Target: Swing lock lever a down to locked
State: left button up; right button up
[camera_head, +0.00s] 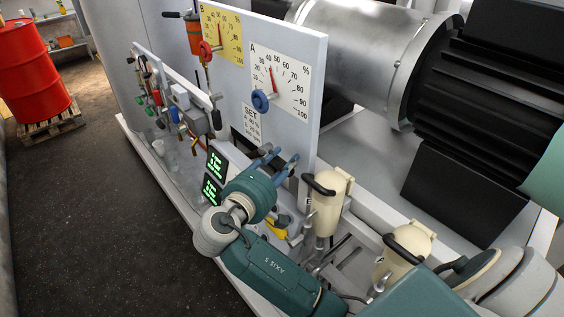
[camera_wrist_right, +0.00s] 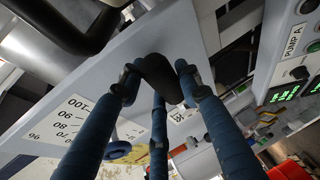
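My right gripper (camera_head: 280,158) is at the lower edge of the white gauge board, its blue fingers pointing toward the board. In the right wrist view its fingers (camera_wrist_right: 157,82) stand around a black grip (camera_wrist_right: 160,72), probably lock lever a, though no label on it shows. The fingertips look very close to the grip; I cannot tell whether they press on it. Dial A (camera_head: 281,78) is above, with a red pointer and a blue knob (camera_head: 260,101). My left gripper is not in view.
Two cream canisters with black handles stand right of my gripper, the nearer-board one (camera_head: 327,200) close by. Green displays (camera_head: 212,190) are at its left. The floor at left is clear.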

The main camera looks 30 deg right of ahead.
grip_shut()
jog(key=shift+f+b, duration=0.25)
jog(key=shift+b, duration=0.1)
jog(key=f+m+b, duration=0.1)
jog(key=b, duration=0.3)
jog(key=f+m+t+h+b, duration=0.1)
jog(key=m+b, duration=0.1)
jog(key=b, duration=0.2)
jog(key=f+m+b, duration=0.1)
jog(key=b, duration=0.3)
jog(key=shift+w+a+f+m+t, duration=0.1)
jog(key=shift+w+f+m+t, duration=0.2)
jog(key=shift+t, duration=0.1)
